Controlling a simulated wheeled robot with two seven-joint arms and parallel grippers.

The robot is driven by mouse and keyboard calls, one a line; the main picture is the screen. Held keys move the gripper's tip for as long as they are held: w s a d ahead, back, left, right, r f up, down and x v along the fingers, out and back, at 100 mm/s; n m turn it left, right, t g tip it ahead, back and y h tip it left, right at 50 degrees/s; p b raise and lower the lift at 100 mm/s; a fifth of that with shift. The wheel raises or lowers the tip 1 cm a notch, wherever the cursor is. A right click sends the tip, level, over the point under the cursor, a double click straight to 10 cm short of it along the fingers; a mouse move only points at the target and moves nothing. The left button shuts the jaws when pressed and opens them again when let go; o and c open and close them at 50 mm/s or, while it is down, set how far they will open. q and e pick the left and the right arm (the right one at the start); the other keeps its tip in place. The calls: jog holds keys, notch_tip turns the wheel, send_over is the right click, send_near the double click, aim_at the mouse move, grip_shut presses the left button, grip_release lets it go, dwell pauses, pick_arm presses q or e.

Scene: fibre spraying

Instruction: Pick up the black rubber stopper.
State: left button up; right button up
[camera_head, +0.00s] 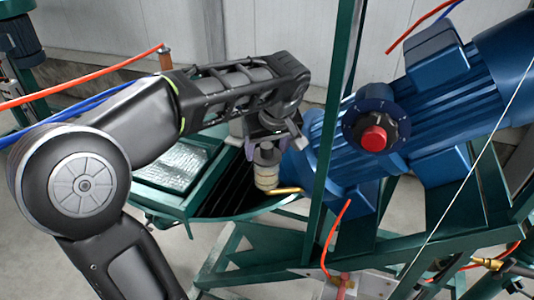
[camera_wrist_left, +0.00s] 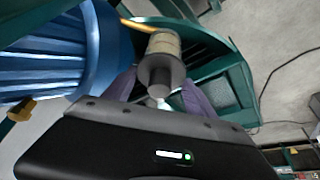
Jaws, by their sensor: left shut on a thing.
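My left gripper (camera_head: 267,147) reaches in from the left, pointing down over the green machine. In the left wrist view its purple-grey fingers (camera_wrist_left: 160,90) close on either side of a dark grey stopper (camera_wrist_left: 159,72) with a wide round rim. The stopper also shows under the gripper in the head view (camera_head: 266,157). It lines up with a beige cylindrical fitting (camera_wrist_left: 163,43), which shows below it in the head view (camera_head: 266,178). I cannot tell whether the stopper is still seated in the fitting. My right gripper is not in view.
A brass-coloured tube (camera_head: 286,190) sticks out beside the fitting. A large blue motor (camera_head: 420,100) with a red knob (camera_head: 374,139) stands close at right. A green upright post (camera_head: 325,150) stands just right of the gripper. A green-rimmed hopper (camera_head: 165,202) lies below the arm.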

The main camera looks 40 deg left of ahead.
aim_at(268, 146)
pick_arm(q)
notch_tip(268, 146, up, 6)
jog(key=shift+r+b, duration=0.2)
jog(key=shift+b, duration=0.35)
notch_tip(268, 146, up, 3)
jog(key=shift+f+p, duration=0.2)
jog(key=shift+p, duration=0.6)
jog(key=shift+f, duration=0.1)
